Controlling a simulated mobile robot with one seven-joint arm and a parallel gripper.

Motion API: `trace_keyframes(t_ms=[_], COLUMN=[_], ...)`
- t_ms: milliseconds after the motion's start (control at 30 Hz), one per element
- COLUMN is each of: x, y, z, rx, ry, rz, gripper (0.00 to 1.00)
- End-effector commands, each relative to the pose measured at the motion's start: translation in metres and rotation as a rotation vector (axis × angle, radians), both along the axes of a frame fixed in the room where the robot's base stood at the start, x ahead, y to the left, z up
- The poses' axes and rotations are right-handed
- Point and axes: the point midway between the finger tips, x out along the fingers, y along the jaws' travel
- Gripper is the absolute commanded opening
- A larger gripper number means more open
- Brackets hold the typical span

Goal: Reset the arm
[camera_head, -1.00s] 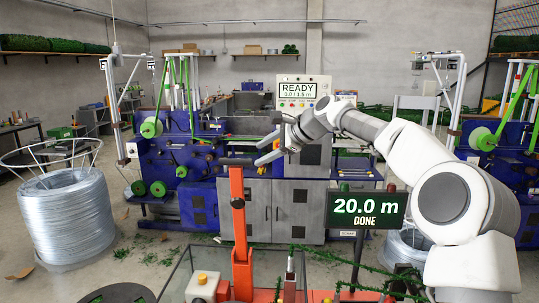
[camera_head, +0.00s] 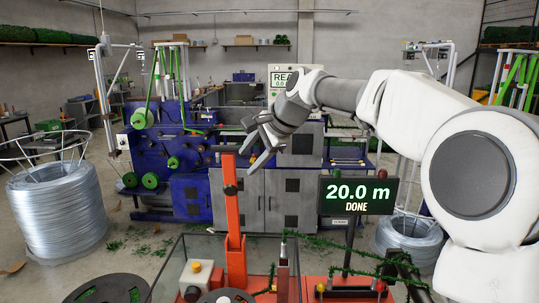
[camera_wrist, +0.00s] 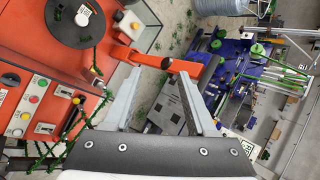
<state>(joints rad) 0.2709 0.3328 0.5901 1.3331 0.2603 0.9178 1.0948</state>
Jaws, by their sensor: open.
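My arm reaches in from the right side of the head view. My gripper (camera_head: 258,150) is open and empty, held in the air in front of the grey machine cabinet, to the right of the top of the orange post (camera_head: 235,200). In the wrist view my gripper (camera_wrist: 160,105) shows its two fingers spread apart with nothing between them. Beyond the fingers, the orange post's arm (camera_wrist: 165,62) crosses the view; whether it touches a finger cannot be told.
The orange machine (camera_wrist: 40,60) carries a black reel (camera_wrist: 80,18) and buttons. A display (camera_head: 357,194) reads "20.0 m DONE". A blue machine (camera_head: 165,150) stands behind. Wire coils stand at left (camera_head: 58,215) and right (camera_head: 408,235). Green twisted wire (camera_head: 330,243) runs low at front.

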Motion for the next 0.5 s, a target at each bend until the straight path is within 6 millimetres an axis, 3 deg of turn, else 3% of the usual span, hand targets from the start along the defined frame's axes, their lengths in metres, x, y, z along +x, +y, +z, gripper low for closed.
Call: trace_keyframes(t_ms=[33,267,500], x=[-0.018,-0.094,-0.178], y=[-0.004,-0.040,-0.093], z=[-0.004,-0.021,-0.041], rx=[-0.069,-0.336,-0.547], ry=[-0.021,-0.093,-0.145], rz=[0.026,0.137,0.248], gripper=[0.57,0.57,0.57])
